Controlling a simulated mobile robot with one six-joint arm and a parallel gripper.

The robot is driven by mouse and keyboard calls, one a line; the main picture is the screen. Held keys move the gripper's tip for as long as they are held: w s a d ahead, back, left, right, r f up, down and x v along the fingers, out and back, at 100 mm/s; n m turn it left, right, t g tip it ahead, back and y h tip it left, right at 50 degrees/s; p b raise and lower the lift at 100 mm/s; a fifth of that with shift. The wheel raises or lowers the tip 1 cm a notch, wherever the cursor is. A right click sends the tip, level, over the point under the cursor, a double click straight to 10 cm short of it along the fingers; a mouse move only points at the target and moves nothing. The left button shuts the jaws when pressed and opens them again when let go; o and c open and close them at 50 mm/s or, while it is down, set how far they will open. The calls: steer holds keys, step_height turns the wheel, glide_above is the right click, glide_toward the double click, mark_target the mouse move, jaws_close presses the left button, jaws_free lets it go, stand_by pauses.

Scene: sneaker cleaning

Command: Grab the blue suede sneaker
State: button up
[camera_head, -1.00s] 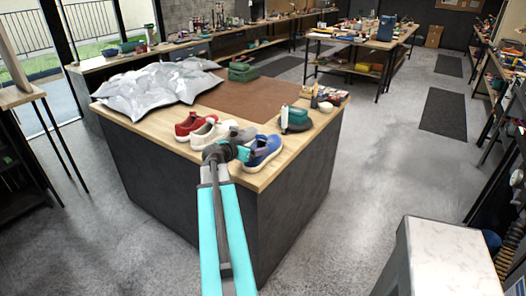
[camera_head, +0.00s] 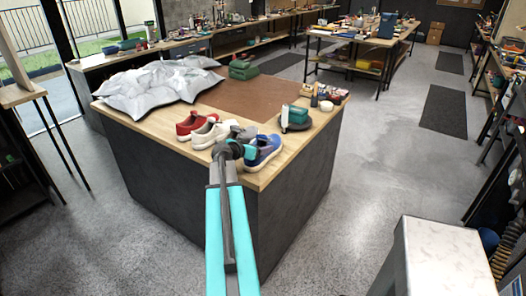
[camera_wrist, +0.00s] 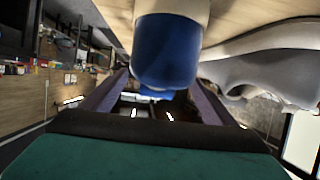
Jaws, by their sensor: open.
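The blue suede sneaker (camera_head: 265,152) with a pale sole stands at the near edge of the wooden bench top, at the right end of a row of shoes. My gripper (camera_head: 250,150) is at its left side in the head view and covers part of it. In the wrist view the blue sneaker (camera_wrist: 168,52) fills the upper middle, its end toward my open gripper (camera_wrist: 158,100). The two fingers stand to the left and right below the shoe. I cannot tell whether they touch it.
A grey shoe (camera_wrist: 262,75) is close on the right in the wrist view. A white sneaker (camera_head: 212,134) and a red sneaker (camera_head: 190,123) stand further left. A dark round dish (camera_head: 296,124) with a green item lies behind. A crumpled silver sheet (camera_head: 150,90) covers the back left.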

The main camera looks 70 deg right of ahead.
mark_target(261, 143)
steer(key=p+x, duration=0.1)
steer(key=x, duration=0.2)
steer(key=shift+d+r+p, duration=0.1)
steer(key=shift+d+p, duration=0.1)
steer(key=shift+p, duration=0.2)
steer(key=shift+d+f, duration=0.25)
steer(key=shift+d, duration=0.05)
steer(key=shift+c, duration=0.2)
steer(key=c, duration=1.3)
steer(key=shift+r, duration=0.2)
steer(key=shift+c, duration=0.2)
